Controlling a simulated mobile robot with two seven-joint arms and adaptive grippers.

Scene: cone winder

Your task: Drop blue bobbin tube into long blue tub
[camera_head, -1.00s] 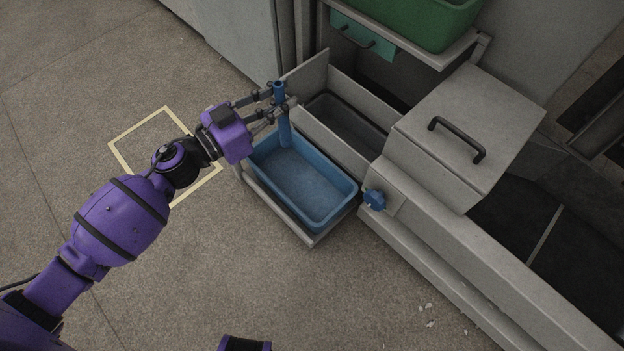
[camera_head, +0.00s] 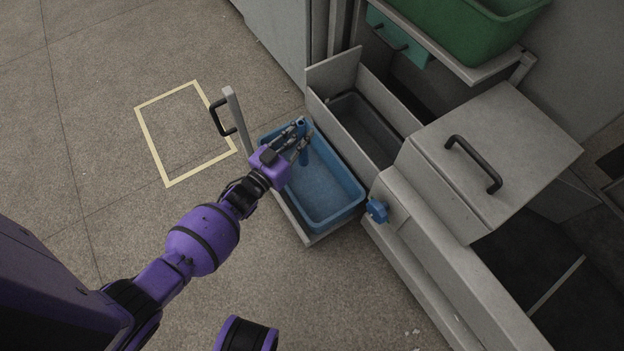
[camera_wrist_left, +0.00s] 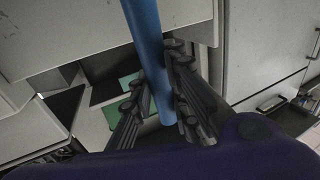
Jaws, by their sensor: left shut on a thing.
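The blue bobbin tube (camera_head: 303,155) is held roughly upright between the fingers of my left gripper (camera_head: 302,140). The wrist view also shows the tube (camera_wrist_left: 146,40) running between the two black fingers (camera_wrist_left: 160,103), which are shut on it. The long blue tub (camera_head: 328,190) stands in a pale drawer-like tray, and its visible floor is bare. My left gripper and the tube are over the far left end of the tub. I cannot tell whether the tube's lower end touches the tub floor. My right gripper is not in view.
A pale drawer front with a black handle (camera_head: 220,118) stands upright at the tub's left. A grey bin (camera_head: 365,125) sits behind a pale wall beside the tub. The machine with a blue knob (camera_head: 377,211) is at right. A yellow floor square (camera_head: 150,140) is empty.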

